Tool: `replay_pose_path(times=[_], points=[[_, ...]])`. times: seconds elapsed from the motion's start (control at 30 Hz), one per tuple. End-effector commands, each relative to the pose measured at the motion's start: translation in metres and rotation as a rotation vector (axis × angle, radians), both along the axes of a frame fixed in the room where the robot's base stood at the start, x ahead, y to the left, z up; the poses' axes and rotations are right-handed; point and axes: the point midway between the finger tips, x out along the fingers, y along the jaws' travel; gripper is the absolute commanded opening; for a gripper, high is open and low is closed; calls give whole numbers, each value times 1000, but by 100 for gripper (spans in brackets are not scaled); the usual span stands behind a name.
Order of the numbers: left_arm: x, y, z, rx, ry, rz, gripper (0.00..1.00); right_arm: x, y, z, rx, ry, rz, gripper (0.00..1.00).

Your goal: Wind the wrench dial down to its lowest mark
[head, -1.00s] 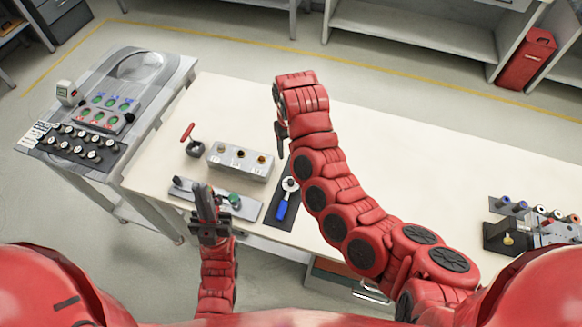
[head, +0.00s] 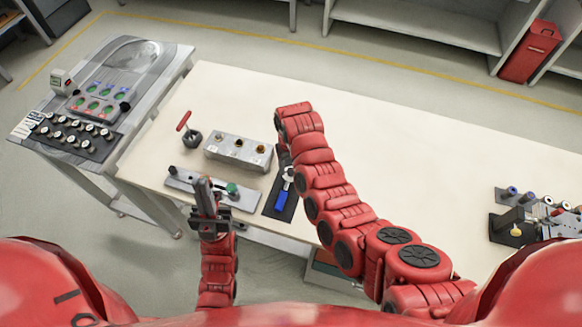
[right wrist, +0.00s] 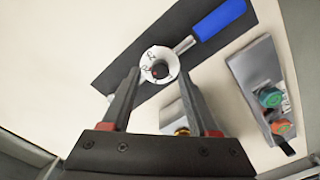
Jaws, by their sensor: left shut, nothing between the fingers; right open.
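The wrench (head: 283,198) lies on a dark mat (head: 271,212) on the table, its blue handle toward me. My right gripper (head: 281,137) is above the head end of the wrench. In the right wrist view its open fingers (right wrist: 158,95) are on either side below the dial, with nothing between them. My left gripper (head: 206,190) is shut and empty, over the grey plate.
A grey block with three sockets (head: 238,152) stands left of the mat. A red-handled tool (head: 184,122) stands beyond it. The grey plate (head: 178,184) has a green knob (head: 232,188). A rack (head: 515,232) is far right. The table's middle right is clear.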

Motion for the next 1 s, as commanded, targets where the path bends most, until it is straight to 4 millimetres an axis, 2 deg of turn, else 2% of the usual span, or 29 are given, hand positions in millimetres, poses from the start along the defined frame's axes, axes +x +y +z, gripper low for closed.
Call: replay_pose_path(times=[0.23, 0.57, 0.9, 1.0], points=[[0, 0, 6, 0, 0, 0, 0, 0, 0, -16, 0, 0, -1, 60], [0, 0, 6, 0, 0, 0, 0, 0, 0, -19, 1, -2, -1, 60], [0, 0, 6, 0, 0, 0, 0, 0, 0, -19, 0, -1, -1, 0], [0, 0, 6, 0, 0, 0, 0, 0, 0, -19, 0, -1, -1, 0]])
